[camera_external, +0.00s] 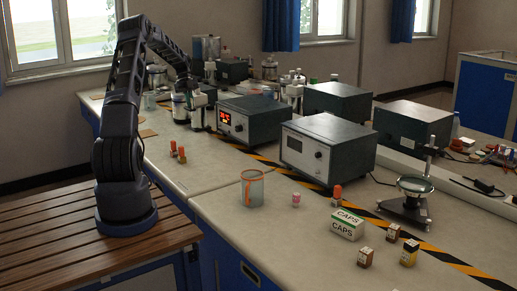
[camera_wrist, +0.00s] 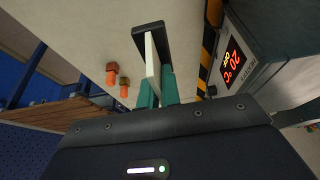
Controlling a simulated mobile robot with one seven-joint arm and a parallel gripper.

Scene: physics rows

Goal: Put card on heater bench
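In the wrist view, my gripper (camera_wrist: 160,88) has teal fingers on both sides of a thin pale piece with a black part, seen nearly edge-on. It looks like the card (camera_wrist: 152,55), held between the fingers. In the external view, my gripper (camera_external: 200,117) hangs over the bench just left of a dark box with a lit red display, the heater (camera_external: 246,118); the card is too small to make out there. The heater's display also shows in the wrist view (camera_wrist: 233,62), reading 20 °C and OFF. I cannot tell a separate heater bench from the heater box.
Orange-capped vials (camera_external: 178,153) stand left of my gripper. A second instrument box (camera_external: 328,150), a glass beaker (camera_external: 252,188), a CAPS box (camera_external: 347,224) and a lens stand (camera_external: 409,198) are nearer the camera. Black-yellow tape (camera_external: 265,159) runs along the bench. Its front left is mostly clear.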

